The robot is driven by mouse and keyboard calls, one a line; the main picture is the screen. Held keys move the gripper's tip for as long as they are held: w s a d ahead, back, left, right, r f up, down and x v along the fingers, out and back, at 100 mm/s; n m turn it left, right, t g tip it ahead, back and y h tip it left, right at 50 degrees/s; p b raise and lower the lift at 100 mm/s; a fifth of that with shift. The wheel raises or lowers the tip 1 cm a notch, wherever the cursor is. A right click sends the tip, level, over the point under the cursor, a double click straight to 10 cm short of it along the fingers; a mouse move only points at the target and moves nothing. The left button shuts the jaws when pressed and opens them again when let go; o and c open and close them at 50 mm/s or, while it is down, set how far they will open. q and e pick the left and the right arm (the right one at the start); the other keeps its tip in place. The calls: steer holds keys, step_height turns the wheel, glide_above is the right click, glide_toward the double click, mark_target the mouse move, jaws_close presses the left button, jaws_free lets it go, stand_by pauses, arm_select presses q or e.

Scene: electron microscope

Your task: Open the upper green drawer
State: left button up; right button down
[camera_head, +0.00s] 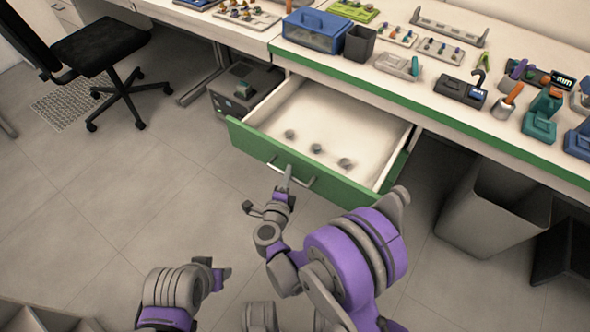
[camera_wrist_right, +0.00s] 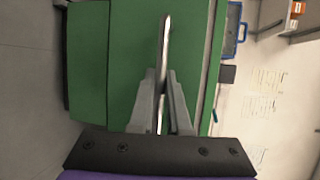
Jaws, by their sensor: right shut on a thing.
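The upper green drawer (camera_head: 310,182) is pulled out from under the white bench in the head view. Its pale inside shows, with several small grey round items lying in it. Its green front (camera_wrist_right: 88,60) fills much of the right wrist view. My right gripper (camera_head: 287,180) is at the drawer's metal handle (camera_head: 308,183). In the right wrist view its two fingers are closed around the handle bar (camera_wrist_right: 164,50). My left arm (camera_head: 180,290) shows low in the head view, apart from the drawer; its fingertips are not clear.
The bench (camera_head: 470,128) has a green front edge and carries a blue box (camera_head: 314,30), a dark cup (camera_head: 359,43) and several tools. A grey bin (camera_head: 490,212) stands on the floor at the right. A black chair (camera_head: 100,47) is at the upper left.

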steer(key=shift+s+a, duration=0.5)
steer(key=shift+s, duration=0.15)
steer(key=c, duration=0.9)
jaws_free()
steer(key=p+v, duration=0.1)
steer(key=v, duration=0.9)
steer(key=shift+s+a+r, duration=0.15)
steer(key=shift+s, duration=0.2)
